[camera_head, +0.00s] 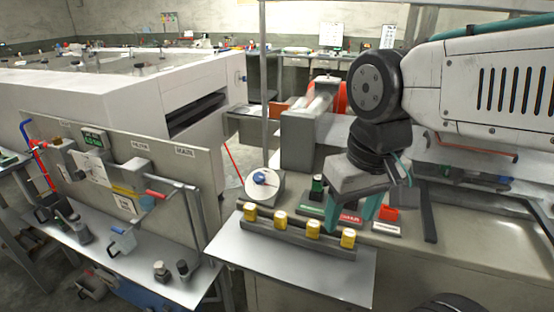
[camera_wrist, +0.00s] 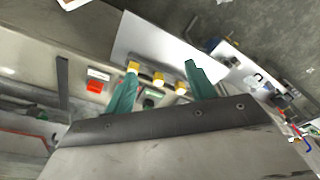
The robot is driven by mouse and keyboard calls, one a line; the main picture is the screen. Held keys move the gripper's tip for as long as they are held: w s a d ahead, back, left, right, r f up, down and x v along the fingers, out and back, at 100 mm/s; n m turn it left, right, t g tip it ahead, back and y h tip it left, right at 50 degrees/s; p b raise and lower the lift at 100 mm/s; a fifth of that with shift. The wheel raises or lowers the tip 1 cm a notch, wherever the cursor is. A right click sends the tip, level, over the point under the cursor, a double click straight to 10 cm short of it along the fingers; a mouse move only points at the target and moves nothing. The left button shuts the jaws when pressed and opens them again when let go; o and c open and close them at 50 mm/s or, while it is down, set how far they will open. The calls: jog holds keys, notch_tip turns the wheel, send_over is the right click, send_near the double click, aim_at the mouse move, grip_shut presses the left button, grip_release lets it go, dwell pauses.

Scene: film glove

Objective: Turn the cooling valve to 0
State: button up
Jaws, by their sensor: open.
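A round whitish dial with a blue knob (camera_head: 265,179) stands on the grey bench behind the yellow-capped row, left of my gripper. I take it for the cooling valve, but no label or scale is readable. I cannot make it out in the wrist view. My gripper (camera_head: 350,213) hangs over the bench to the right of the dial, apart from it. Its two green fingers are spread with nothing held between them, as the wrist view (camera_wrist: 162,82) also shows.
A row of yellow-capped parts (camera_head: 312,230) lines the bench front. Close to my gripper are a green switch (camera_head: 317,188) and a red button (camera_head: 387,213). A metal post (camera_head: 264,80) rises behind the dial. At left, a panel (camera_head: 205,180) carries pipes and handles.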

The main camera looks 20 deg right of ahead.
jog(key=w+r+m, duration=0.1)
jog(key=w+m, duration=0.3)
jog(key=w, duration=0.8)
jog(key=m, duration=0.9)
send_near(259, 175)
jog(key=f, duration=0.1)
jog(key=shift+t+y, duration=0.4)
jog(key=x, duration=0.6)
jog(key=shift+s+d+f, duration=0.25)
jog(key=shift+f, duration=0.25)
jog(key=shift+w+f, duration=0.1)
jog(key=shift+f, duration=0.4)
jog(key=shift+c, duration=0.2)
jog(key=c, duration=0.9)
